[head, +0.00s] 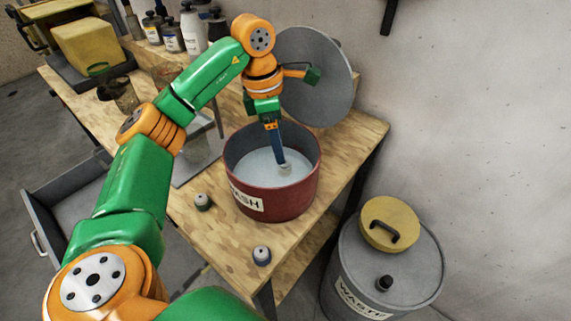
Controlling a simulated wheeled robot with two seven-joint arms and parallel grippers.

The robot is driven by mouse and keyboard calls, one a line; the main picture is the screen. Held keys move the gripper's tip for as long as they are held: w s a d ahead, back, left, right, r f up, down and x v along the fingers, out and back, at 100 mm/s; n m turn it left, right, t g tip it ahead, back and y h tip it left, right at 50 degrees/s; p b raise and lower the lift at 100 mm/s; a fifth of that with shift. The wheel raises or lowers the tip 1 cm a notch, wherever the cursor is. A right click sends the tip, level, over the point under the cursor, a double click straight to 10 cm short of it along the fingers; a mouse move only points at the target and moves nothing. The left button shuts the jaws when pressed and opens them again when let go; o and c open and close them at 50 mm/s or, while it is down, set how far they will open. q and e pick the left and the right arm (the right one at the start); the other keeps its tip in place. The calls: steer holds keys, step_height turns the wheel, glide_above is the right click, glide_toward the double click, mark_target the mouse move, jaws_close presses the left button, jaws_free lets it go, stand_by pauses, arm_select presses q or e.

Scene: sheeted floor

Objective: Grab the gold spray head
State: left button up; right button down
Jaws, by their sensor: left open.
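My left gripper (281,160) points down into the red wash pot (298,199), with its blue finger part inside the rim. The jaws are open, though from this angle the fingers overlap and their gap is hard to see. A small pale grey piece (285,170) shows right at the fingertips, at the surface of the light liquid. I cannot tell whether it is the gold spray head; no gold colour shows on it. My right gripper is out of view.
A round grey lid (322,85) stands behind the pot. A grey waste drum (415,262) with a yellow lid (375,215) is right. Bottles (192,32) line the back.

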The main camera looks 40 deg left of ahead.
mark_target(285, 167)
arm_select(q)
steer(key=shift+s+d+f, duration=0.25)
steer(key=shift+d+f, duration=0.05)
steer(key=f, duration=0.1)
steer(key=f+p, duration=0.1)
steer(key=f, duration=0.1)
steer(key=w+f+p, duration=0.1)
steer(key=f, duration=0.1)
steer(key=shift+d+f, duration=0.15)
steer(key=shift+f, duration=0.05)
steer(key=shift+w+f, duration=0.1)
steer(key=shift+f, duration=0.2)
steer(key=shift+d+r, duration=0.1)
steer(key=c, duration=0.4)
jaws_close()
